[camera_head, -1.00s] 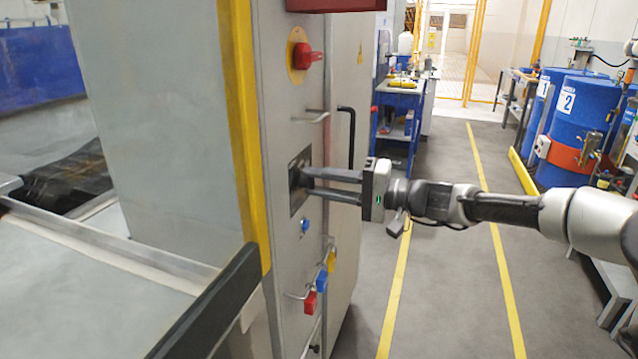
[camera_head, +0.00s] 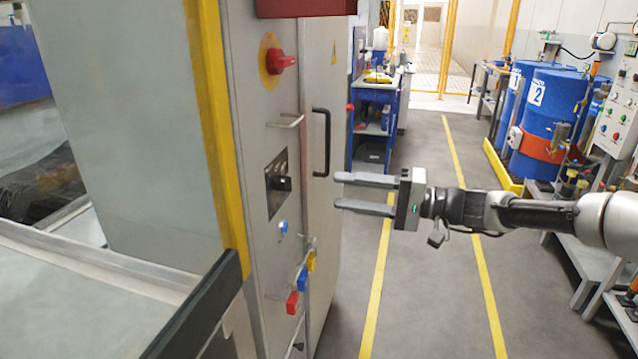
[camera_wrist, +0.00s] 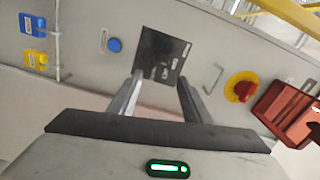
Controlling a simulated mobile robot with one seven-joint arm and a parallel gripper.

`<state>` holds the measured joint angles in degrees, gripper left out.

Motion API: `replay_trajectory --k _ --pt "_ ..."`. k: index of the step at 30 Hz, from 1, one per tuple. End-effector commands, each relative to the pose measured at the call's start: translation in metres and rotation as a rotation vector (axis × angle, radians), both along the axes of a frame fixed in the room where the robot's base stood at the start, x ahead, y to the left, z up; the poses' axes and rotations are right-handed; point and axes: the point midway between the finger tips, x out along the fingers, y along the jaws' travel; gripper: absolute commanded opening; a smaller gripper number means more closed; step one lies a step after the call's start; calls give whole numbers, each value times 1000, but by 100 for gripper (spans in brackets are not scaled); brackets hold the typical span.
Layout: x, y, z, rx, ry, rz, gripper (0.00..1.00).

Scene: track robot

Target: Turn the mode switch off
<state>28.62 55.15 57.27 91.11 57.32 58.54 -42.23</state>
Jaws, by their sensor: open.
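The mode switch (camera_head: 283,184) is a black knob on a dark square plate (camera_head: 272,203) on the grey cabinet's narrow face. In the wrist view the dark plate (camera_wrist: 150,48) shows ahead, beyond the fingertips; the labels on it are too small to read and I cannot tell which position the knob points to. My gripper (camera_head: 338,190) is open and empty, to the right of the switch and apart from it, with its fingers pointing at the cabinet. The wrist view also shows the gripper's (camera_wrist: 158,88) two spread fingers.
A red rotary switch (camera_head: 283,62) on a yellow disc and a handle sit above. A blue button (camera_head: 283,227) and red (camera_head: 292,303), blue and yellow padlocks hang below. A door handle (camera_head: 325,142) stands out nearby.

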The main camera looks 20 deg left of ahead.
Motion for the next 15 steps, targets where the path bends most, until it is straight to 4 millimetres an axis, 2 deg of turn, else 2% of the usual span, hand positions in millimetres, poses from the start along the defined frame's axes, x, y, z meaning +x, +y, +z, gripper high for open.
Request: replay_trajectory --k 1,6,10,15 --pt "3 -13 2 0 1 -5 44" --pt "5 -42 1 -1 1 -3 44" --pt "6 -54 0 1 1 -1 44" --pt "7 -60 0 0 1 -1 44"
